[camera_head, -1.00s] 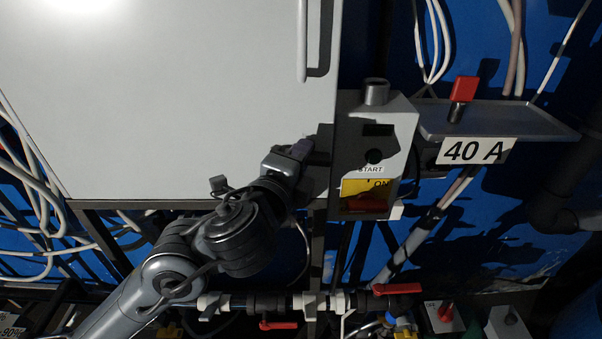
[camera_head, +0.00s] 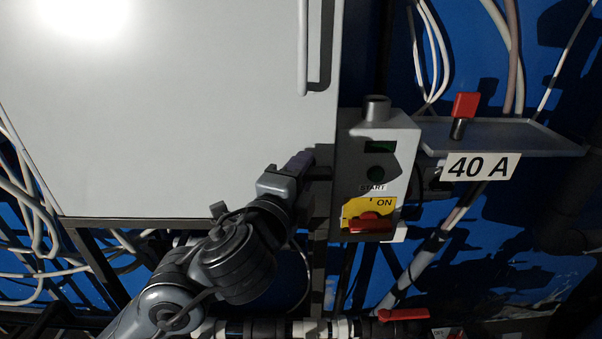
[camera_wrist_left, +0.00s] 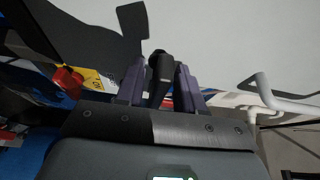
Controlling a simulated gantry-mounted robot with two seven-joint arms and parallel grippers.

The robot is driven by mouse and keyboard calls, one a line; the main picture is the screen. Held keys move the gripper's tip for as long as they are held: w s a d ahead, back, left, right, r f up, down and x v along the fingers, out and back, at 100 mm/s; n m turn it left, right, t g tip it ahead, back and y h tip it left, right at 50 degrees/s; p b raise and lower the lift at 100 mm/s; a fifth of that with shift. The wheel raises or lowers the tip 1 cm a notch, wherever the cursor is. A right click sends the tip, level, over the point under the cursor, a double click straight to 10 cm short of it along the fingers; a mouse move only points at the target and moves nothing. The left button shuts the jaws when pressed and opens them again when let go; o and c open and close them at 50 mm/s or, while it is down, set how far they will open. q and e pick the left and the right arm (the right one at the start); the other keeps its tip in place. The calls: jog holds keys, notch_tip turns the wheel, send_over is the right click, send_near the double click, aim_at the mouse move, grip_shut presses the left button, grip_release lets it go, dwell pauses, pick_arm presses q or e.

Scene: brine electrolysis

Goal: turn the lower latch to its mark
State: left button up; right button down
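My left gripper (camera_head: 308,163) is at the right edge of the large pale cabinet door (camera_head: 170,130), near its lower corner. In the left wrist view a dark latch handle (camera_wrist_left: 162,68) stands between the two fingers of my left gripper (camera_wrist_left: 160,72). The fingers are apart, one on each side of the handle, with narrow gaps; contact at the tips is hard to judge. In the head view the gripper and shadow hide most of the lower latch. I cannot make out its mark. My right gripper is not in view.
A grey switch box (camera_head: 398,160) with a START button and red rotary switch (camera_head: 371,223) stands close right of the gripper. A shelf labelled 40 A (camera_head: 545,138) holds a red-handled part (camera_head: 465,106). Pipes with a red valve lever (camera_head: 404,314) run below.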

pick_arm(q)
jog(key=shift+s, duration=0.1)
jog(key=p+v, duration=0.2)
jog(key=v, duration=0.8)
jog(key=shift+s+p, duration=0.3)
jog(key=shift+p, duration=0.1)
jog(key=shift+a, duration=0.15)
